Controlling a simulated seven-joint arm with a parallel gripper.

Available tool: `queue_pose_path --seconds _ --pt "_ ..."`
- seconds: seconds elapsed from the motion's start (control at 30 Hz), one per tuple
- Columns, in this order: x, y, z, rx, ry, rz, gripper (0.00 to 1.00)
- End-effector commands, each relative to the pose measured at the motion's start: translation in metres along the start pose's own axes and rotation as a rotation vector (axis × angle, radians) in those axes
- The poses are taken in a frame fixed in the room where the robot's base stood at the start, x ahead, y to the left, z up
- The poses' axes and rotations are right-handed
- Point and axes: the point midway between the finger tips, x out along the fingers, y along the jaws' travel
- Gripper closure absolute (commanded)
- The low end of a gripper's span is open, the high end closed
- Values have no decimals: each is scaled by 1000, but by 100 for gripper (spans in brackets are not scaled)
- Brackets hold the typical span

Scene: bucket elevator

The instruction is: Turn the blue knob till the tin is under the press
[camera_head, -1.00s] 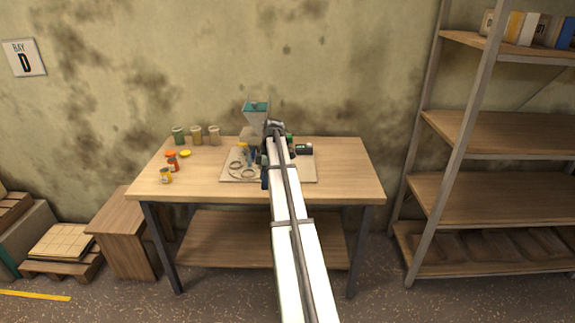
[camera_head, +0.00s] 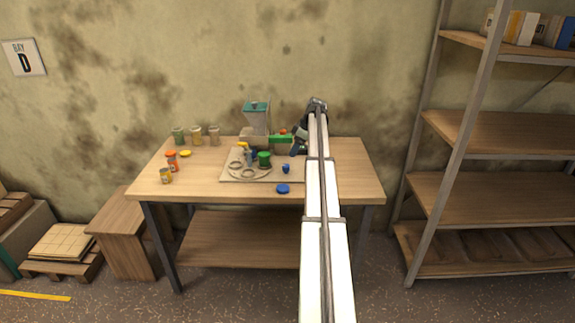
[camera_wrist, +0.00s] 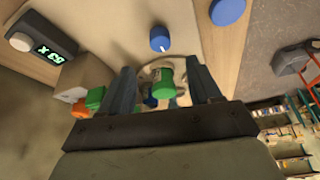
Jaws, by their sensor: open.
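The blue knob (camera_head: 286,168) stands at the right front of the pale board on the table. It also shows in the wrist view (camera_wrist: 160,38), with a small white mark on its edge. My gripper (camera_wrist: 162,72) is open and empty, its two dark fingers apart. It hangs over the right back of the board, clear of the knob. A green cylinder (camera_head: 264,158) stands on the board; in the wrist view it (camera_wrist: 165,84) appears between the fingers, beyond them. I cannot tell for sure which part is the tin or the press.
A blue disc (camera_head: 283,188) lies at the table's front edge. A grey hopper with a teal top (camera_head: 256,116) stands behind the board (camera_head: 230,177). A dark display box (camera_wrist: 42,46) shows in the wrist view. Several jars and lids stand at the left; the table's right side is clear.

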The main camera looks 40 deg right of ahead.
Motion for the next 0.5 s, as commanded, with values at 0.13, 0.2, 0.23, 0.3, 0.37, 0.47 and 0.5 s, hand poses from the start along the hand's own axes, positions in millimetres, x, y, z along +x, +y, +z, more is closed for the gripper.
queue_pose_path --seconds 0.13,0.2,0.23,0.3,0.37,0.47,0.5 --pt "28 0 0 -1 -1 -2 37" --pt "41 -1 0 -1 -1 -2 37" --pt "46 -1 0 -1 -1 -2 37" --pt "57 0 0 -1 -1 -2 37" --pt "65 -1 0 -1 -1 -2 37" --pt "78 0 0 -1 -1 -1 37" --pt "81 0 0 -1 -1 -1 37"
